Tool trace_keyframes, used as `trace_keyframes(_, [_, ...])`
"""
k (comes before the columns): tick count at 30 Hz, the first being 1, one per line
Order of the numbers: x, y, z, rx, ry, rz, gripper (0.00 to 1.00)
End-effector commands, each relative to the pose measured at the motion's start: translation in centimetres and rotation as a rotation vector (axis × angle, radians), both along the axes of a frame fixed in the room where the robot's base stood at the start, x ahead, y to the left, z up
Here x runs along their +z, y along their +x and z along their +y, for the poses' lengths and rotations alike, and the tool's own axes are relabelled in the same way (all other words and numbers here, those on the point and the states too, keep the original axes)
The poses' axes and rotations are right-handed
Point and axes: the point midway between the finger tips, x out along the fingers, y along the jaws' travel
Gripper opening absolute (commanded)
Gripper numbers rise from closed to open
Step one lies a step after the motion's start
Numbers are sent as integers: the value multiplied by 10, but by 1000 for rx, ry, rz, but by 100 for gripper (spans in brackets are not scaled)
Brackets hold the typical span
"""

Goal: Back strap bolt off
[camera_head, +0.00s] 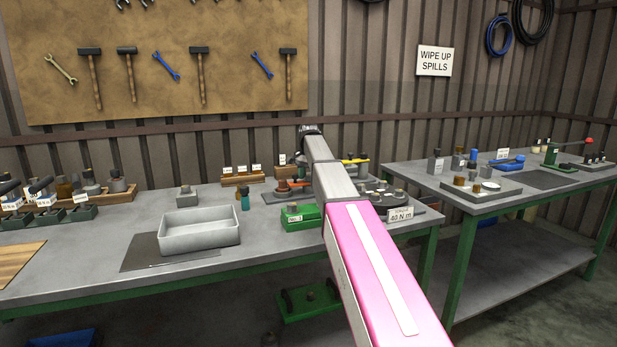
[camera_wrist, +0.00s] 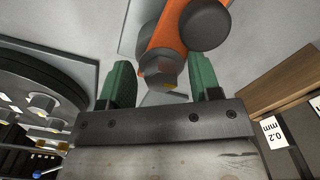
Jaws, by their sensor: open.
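My gripper (camera_wrist: 160,65) shows in the wrist view with its two green fingers apart. Between and beyond them is an orange part (camera_wrist: 168,38) with dark grey rounded ends. A dark bolt-like head (camera_wrist: 160,66) with a small brass-coloured spot sits at its lower end, between the fingers. I cannot tell whether either finger touches it. In the head view an orange part (camera_head: 284,186) lies on a grey plate at the back of the bench, left of my arm. My arm hides the gripper there, and I cannot make out a strap bolt by itself.
A dark round disc with several bolts (camera_wrist: 42,101) is close on the left in the wrist view. A wooden block (camera_wrist: 275,85) and a 0.2 mm label (camera_wrist: 274,132) are on the right. A grey tray (camera_head: 200,240) and a green block (camera_head: 300,216) stand on the bench.

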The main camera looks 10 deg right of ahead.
Motion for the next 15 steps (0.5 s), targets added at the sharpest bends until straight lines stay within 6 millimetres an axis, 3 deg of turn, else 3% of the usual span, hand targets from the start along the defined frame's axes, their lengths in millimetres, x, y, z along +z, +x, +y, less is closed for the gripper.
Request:
trace_keyframes(1, [0,0,0,0,0,0,57])
trace_keyframes(2, [0,0,0,0,0,0,51])
trace_keyframes(6, [0,0,0,0,0,0,8])
trace_keyframes(15, [0,0,0,18,0,0,8])
